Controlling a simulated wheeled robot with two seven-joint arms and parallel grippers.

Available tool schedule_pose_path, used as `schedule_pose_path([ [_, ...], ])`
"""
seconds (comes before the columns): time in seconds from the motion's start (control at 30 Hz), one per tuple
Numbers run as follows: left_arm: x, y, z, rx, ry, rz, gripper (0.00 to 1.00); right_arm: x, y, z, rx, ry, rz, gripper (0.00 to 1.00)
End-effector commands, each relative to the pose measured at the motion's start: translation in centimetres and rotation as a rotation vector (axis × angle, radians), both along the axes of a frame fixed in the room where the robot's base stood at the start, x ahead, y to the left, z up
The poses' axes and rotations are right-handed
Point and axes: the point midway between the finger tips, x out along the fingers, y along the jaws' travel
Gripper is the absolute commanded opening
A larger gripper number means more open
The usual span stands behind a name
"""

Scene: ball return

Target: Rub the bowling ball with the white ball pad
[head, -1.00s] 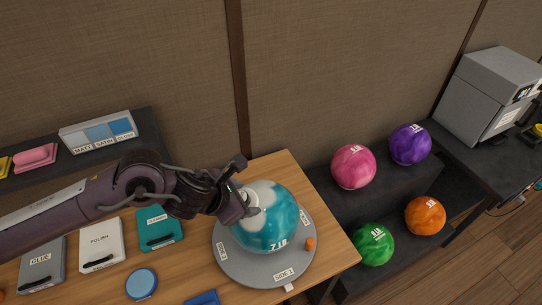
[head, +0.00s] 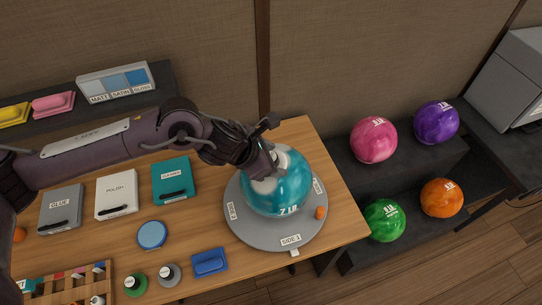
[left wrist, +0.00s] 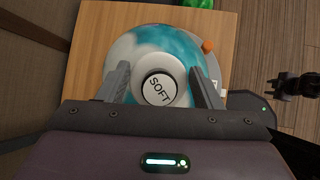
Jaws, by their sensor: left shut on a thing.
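The teal and white bowling ball (head: 290,192) sits on a grey round turntable (head: 247,232) on the wooden table. My left gripper (head: 268,168) is at the upper left of the ball in the head view. It is shut on the white ball pad (head: 282,160), mostly hidden there by the fingers. In the left wrist view the pad's round top (left wrist: 160,89), marked SOFT, shows between the two fingers, with the ball (left wrist: 150,35) behind it. The pad appears to lie against the ball; the contact is hidden. A dark part at the wrist view's right looks like my right gripper (left wrist: 296,87).
Glue (head: 60,207), polish (head: 117,192) and cleaner (head: 173,178) cases lie left of the turntable. A blue round pad (head: 152,235), a blue block (head: 209,262) and small pots stand in front. Several other balls rest on a dark rack at the right.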

Motion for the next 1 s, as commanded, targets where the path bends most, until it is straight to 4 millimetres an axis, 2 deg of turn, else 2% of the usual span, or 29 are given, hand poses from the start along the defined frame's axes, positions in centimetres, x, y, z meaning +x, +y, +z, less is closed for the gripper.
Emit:
schedule_pose_path([
  [0.5,0.06,-0.03,-0.13,0.0,0.0,0.0,0.41,0.06,-0.36,-0.06,-0.004,-0.002,-0.001,0.36],
  [1.0,0.24,-0.12,-0.8,-0.001,-0.001,0.0,0.41,-0.17,0.17,-0.91,0.003,0.002,-0.001,0.36],
])
